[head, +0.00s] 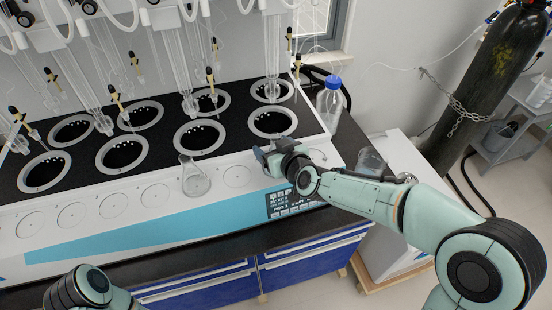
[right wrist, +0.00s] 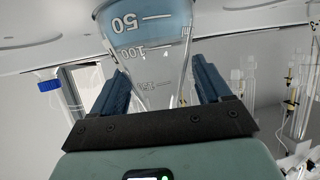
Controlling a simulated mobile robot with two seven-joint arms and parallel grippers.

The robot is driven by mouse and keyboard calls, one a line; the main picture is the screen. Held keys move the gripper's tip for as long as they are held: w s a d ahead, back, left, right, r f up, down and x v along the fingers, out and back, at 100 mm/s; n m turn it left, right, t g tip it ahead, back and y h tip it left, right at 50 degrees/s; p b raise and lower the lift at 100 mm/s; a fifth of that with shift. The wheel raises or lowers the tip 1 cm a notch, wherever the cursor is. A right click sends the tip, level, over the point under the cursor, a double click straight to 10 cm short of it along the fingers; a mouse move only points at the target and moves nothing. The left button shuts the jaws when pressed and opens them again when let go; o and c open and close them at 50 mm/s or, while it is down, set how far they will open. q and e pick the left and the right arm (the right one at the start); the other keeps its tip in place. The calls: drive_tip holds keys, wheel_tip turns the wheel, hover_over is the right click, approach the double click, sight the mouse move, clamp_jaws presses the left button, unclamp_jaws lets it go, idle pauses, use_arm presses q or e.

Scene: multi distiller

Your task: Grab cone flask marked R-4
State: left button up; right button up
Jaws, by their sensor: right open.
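A clear conical flask (head: 195,181) stands on the front ledge of the distiller, over one of the round marks. No R-4 marking is readable on it. My right gripper (head: 262,158) is over the right part of the ledge, to the right of that flask and apart from it. In the right wrist view my right gripper (right wrist: 158,75) is open, with a graduated flask (right wrist: 150,65) showing upside down between its fingers. Its wide end is bluish; I cannot tell whether that is liquid. Contact with the fingers is unclear. My left gripper is out of view.
The white distiller (head: 100,235) has a black top with several round wells and hanging glass tubes above. A blue-capped bottle (head: 328,100) stands at its right end. A clear vessel (head: 372,160) shows behind my right arm. A chained dark gas cylinder (head: 490,80) stands at right.

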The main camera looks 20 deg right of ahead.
drive_tip(key=c, duration=1.2)
drive_tip(key=shift+o, duration=0.2)
drive_tip(key=shift+r, duration=0.2)
